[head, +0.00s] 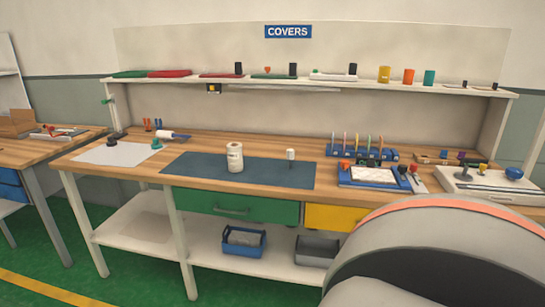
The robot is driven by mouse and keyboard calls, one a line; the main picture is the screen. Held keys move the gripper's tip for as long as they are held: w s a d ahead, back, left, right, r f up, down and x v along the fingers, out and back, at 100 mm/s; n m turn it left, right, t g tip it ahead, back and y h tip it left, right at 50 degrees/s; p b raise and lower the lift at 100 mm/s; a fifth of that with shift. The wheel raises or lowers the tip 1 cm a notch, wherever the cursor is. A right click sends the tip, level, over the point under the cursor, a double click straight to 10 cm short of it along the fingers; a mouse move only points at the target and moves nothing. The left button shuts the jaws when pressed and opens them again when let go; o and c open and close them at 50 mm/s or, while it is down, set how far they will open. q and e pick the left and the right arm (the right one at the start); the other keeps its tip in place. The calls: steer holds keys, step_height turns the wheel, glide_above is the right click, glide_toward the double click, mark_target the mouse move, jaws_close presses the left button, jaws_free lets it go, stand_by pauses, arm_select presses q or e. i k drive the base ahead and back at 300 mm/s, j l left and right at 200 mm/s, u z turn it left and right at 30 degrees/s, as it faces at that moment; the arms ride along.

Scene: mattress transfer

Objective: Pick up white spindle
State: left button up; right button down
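A small white upright piece (290,154) with a thin dark lower part stands on the right part of the dark blue mat (202,168). A larger white cylinder (235,157) with faint printing stands on the mat to its left. I cannot tell for sure which of the two is the white spindle. Neither gripper shows in the head view. A large grey rounded part with an orange band, probably my own arm, fills the lower right and hides the bench front there.
The wooden bench (135,144) holds a blue rack (348,153) with several upright tools, a blue tray (372,177) and a white board (490,187) at the right. A white sheet (106,153) lies left. A shelf (310,84) runs above. The mat's middle and front edge are clear.

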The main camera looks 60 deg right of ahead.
mark_target(291, 152)
steer(key=z, duration=1.9)
steer(key=i+l+z, duration=0.2)
steer(key=i, duration=0.25)
steer(key=j, duration=0.1)
